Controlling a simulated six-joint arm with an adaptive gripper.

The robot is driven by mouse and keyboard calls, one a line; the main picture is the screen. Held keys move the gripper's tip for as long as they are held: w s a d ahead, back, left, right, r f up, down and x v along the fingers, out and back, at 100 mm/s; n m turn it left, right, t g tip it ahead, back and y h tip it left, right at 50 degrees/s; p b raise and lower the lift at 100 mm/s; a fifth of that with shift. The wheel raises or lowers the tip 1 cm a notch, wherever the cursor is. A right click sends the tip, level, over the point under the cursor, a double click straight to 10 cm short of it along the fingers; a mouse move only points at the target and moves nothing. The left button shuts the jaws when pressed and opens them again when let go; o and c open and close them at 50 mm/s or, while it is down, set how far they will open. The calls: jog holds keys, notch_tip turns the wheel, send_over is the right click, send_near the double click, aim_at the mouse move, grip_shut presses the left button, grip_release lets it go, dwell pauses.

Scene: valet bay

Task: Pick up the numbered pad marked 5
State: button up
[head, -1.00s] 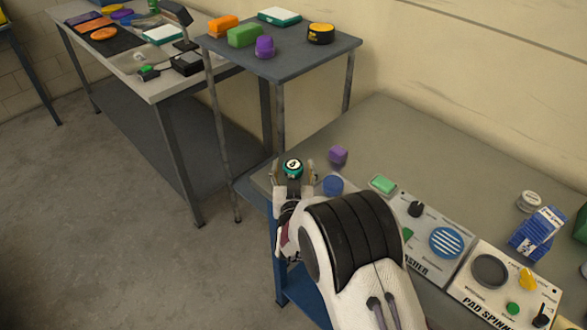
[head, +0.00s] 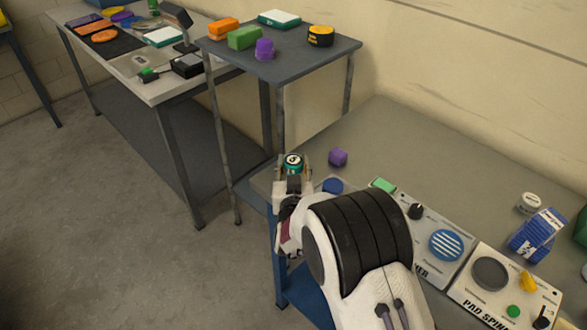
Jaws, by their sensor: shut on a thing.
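A round teal pad (head: 293,164) with a dark top and a white disc sits between the fingers of my gripper (head: 293,170). The mark on the white disc is too small to read surely. My gripper is shut on this pad, at the left end of the near grey bench (head: 440,130). I cannot tell whether the pad is clear of the bench top.
A purple block (head: 338,157) and a blue round piece (head: 332,185) are close right of my gripper. A green block (head: 383,186) and two panels with knobs, one the pad spinner (head: 505,291), lie further right. A dark side table (head: 285,67) stands behind.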

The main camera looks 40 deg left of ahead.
aim_at(293, 160)
jog(key=shift+r, duration=3.75)
